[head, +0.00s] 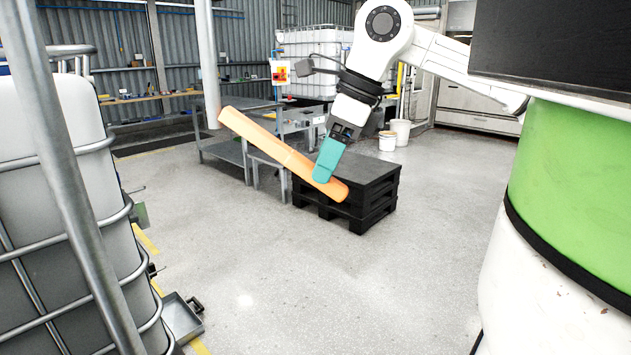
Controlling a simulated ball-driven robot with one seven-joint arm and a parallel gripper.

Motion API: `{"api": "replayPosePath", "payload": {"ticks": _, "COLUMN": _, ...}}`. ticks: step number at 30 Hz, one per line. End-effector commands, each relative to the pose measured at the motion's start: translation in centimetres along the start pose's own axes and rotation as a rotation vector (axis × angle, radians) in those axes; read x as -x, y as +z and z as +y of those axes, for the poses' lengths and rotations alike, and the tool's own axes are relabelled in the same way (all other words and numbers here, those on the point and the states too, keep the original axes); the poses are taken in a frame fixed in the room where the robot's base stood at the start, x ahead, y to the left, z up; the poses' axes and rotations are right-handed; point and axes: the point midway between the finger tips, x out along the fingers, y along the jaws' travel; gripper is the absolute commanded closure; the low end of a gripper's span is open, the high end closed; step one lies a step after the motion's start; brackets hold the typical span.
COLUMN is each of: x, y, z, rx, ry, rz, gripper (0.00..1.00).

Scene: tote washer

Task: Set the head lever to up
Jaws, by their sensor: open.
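My gripper (325,168) hangs at the end of my white arm, right of the middle of the head view, pointing down and slightly left. A teal finger shows below its black wrist. A long orange bar (262,143) slopes from upper left to lower right across the teal tip. I cannot tell whether the bar touches the gripper or is part of it. No gap between the fingers can be made out. I cannot make out a head lever in this view.
A black pallet stack (370,190) stands behind the gripper, beside a grey metal table (222,152). A caged white tank (55,190) fills the left side, with a grey tray (183,318) by its base. White buckets (387,141) stand farther back. The middle floor is clear.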

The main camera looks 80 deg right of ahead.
Motion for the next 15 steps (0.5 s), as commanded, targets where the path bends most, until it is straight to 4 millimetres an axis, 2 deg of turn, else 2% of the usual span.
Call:
{"api": "replayPosePath", "payload": {"ticks": 1, "x": -1.0, "y": 0.0, "z": 0.0, "rx": 0.001, "ry": 0.002, "rz": 0.001, "gripper": 0.43}}
{"api": "replayPosePath", "payload": {"ticks": 6, "x": -3.1, "y": 0.0, "z": 0.0, "rx": 0.002, "ry": 0.002, "rz": 0.0, "gripper": 0.43}}
{"api": "replayPosePath", "payload": {"ticks": 15, "x": -4.3, "y": 0.0, "z": 0.0, "rx": 0.0, "ry": 0.0, "rz": -0.001, "gripper": 0.43}}
